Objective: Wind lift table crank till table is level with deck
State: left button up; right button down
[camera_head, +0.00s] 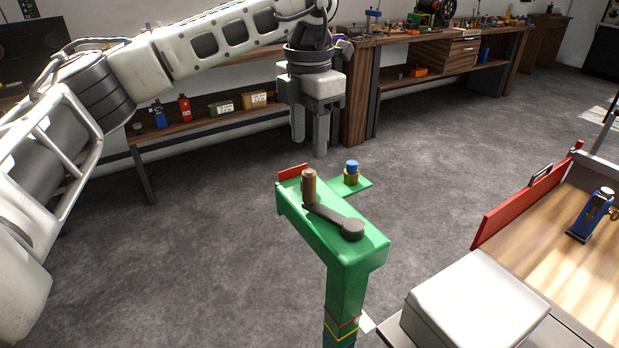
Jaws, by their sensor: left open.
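The crank (333,220) is a dark arm on top of a green stand (345,275). Its brown upright handle (309,187) is at the arm's left end. A round dark hub is at the right end. My left gripper (309,140) points down, open and empty, above and beyond the handle in the picture, apart from it. A wooden surface with a red edge board (527,204) is at the right; I cannot tell whether it is the lift table or the deck. My right gripper is not in view.
A small green plate carries a blue-capped brass piece (351,172) behind the crank. A blue tool (592,215) stands on the wooden surface. A pale box-shaped part (475,310) is at the lower right. Workbenches (440,50) line the back wall. The grey floor between is clear.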

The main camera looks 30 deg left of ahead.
aim_at(310, 171)
pick_arm(q)
notch_tip(310, 171, down, 9)
jog(key=shift+f+p, duration=0.2)
jog(key=shift+p, duration=0.2)
jog(key=shift+d, duration=0.1)
grip_shut()
